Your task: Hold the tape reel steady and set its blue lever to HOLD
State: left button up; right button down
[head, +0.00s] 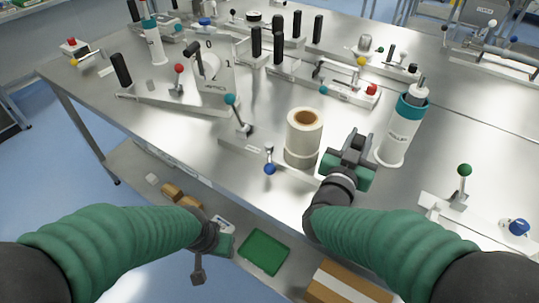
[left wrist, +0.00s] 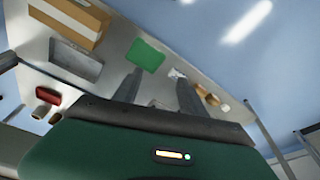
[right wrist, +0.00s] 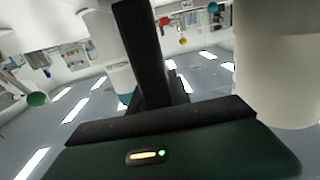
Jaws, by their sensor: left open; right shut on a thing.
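The tape reel (head: 303,140), a cream roll with a brown core, stands upright on a metal base plate (head: 237,139) near the table's front edge. Its blue lever (head: 270,169) points down toward the front edge, left of the reel. No HOLD mark is readable. My right gripper (head: 352,146) is right of the reel, shut on what looks like a black upright handle (right wrist: 140,45); the jaws largely hide it. The reel also shows at right in the right wrist view (right wrist: 280,60). My left gripper (head: 212,245) is open and empty, low in front of the table; its fingers show apart (left wrist: 158,92).
A teal-knobbed lever (head: 231,100) stands left of the reel. A white-and-teal cylinder (head: 402,130) stands close right of my right gripper. A lower shelf carries a green tray (head: 264,252) and a cardboard box (head: 345,286). Other lever units crowd the table behind.

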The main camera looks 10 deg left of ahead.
pick_arm(q)
jog(key=shift+f, duration=0.1)
